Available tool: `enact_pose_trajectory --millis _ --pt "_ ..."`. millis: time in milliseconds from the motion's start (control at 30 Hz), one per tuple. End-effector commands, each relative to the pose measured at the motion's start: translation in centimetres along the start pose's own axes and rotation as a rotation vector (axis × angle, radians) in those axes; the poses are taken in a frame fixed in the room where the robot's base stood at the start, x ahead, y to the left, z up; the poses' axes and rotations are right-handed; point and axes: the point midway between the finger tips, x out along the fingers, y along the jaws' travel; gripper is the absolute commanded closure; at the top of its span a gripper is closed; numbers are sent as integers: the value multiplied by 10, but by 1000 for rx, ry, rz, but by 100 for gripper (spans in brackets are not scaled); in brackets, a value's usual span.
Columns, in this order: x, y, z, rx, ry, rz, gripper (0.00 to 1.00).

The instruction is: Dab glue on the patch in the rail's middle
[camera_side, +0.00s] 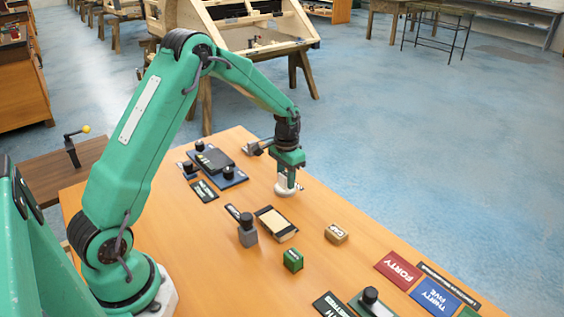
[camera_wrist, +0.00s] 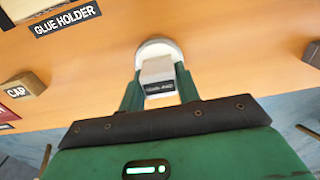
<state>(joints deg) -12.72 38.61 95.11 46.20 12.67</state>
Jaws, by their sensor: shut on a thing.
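My gripper (camera_side: 287,180) points down over the wooden table and is shut on a white object (camera_side: 287,189) with a round, wider foot. In the wrist view the same white object (camera_wrist: 157,68) stands between the green fingers, with a small dark label whose text I cannot read. Its round foot is at or just above the tabletop; I cannot tell which. A pale block with a black edge, the glue holder (camera_side: 276,224), lies nearer the camera; its GLUE HOLDER label (camera_wrist: 66,20) shows in the wrist view. I cannot clearly make out the rail or its patch.
A small block marked CAP (camera_side: 336,234) and a green block (camera_side: 293,260) stand in front. A grey block with a black knob (camera_side: 247,232) is beside the holder. A blue fixture (camera_side: 232,177) with black blocks lies left. Red (camera_side: 397,269) and blue (camera_side: 436,297) cards lie right.

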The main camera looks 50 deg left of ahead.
Motion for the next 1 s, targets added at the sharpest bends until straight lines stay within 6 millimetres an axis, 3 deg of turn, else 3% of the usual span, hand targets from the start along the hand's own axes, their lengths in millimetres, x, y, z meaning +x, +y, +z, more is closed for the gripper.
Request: enact_pose_trajectory --millis 267,1000 --pt "-2 0 1 0 -3 1 86" --pt "-45 0 0 0 0 0 86"
